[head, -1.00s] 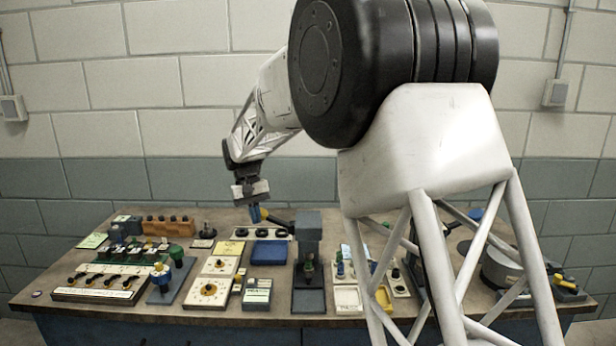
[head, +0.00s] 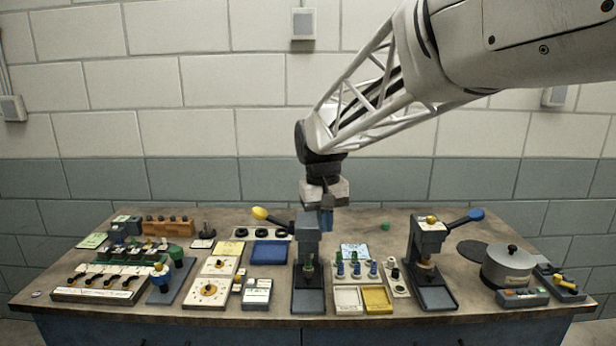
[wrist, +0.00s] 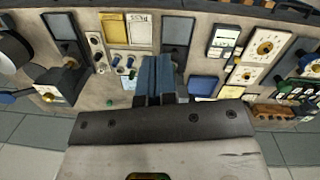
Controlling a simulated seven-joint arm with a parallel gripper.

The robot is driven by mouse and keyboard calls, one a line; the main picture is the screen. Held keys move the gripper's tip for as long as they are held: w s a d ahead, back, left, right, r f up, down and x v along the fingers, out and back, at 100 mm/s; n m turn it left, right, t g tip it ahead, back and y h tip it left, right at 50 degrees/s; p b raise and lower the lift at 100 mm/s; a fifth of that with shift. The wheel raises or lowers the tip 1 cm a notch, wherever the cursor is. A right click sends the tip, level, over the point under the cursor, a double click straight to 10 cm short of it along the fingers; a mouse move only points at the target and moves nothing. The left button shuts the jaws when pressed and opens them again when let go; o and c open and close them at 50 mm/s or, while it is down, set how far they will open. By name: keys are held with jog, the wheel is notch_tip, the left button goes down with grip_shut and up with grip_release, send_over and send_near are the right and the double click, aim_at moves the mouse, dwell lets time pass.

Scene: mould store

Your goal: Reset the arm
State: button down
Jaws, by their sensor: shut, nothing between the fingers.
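My gripper (head: 326,222) hangs from my arm above the back middle of the bench, in front of the wall. Its blue fingers point down and are shut together, with nothing between them. In the head view it is just behind and right of the top of a grey press with a yellow-knobbed lever. In the wrist view the shut blue fingers (wrist: 155,76) show over the bench top, apart from anything on it.
The bench (head: 390,238) holds a middle press (head: 308,262), a right press with a blue knob (head: 430,250), a pot (head: 508,266), a blue tray (head: 269,252), a yellow tray (head: 377,299) and dial boards (head: 207,291). Bare bench shows behind the trays, around a small green piece (head: 385,226).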

jog(key=s+d+f+m+t, duration=0.1)
jog(key=s+d, duration=0.4)
jog(key=s, duration=0.5)
jog(key=s+d+f+m+t, duration=0.1)
jog(key=s+d+f, duration=0.2)
jog(key=s, duration=0.7)
jog(key=s+d+f+t, duration=0.1)
jog(key=s+d+f, duration=0.1)
jog(key=s+d, duration=0.4)
jog(key=s, duration=0.3)
jog(key=shift+s+d+f+m+t+y, duration=0.3)
jog(key=shift+s+d+f+m, duration=0.05)
jog(key=shift+s+d+m, duration=0.05)
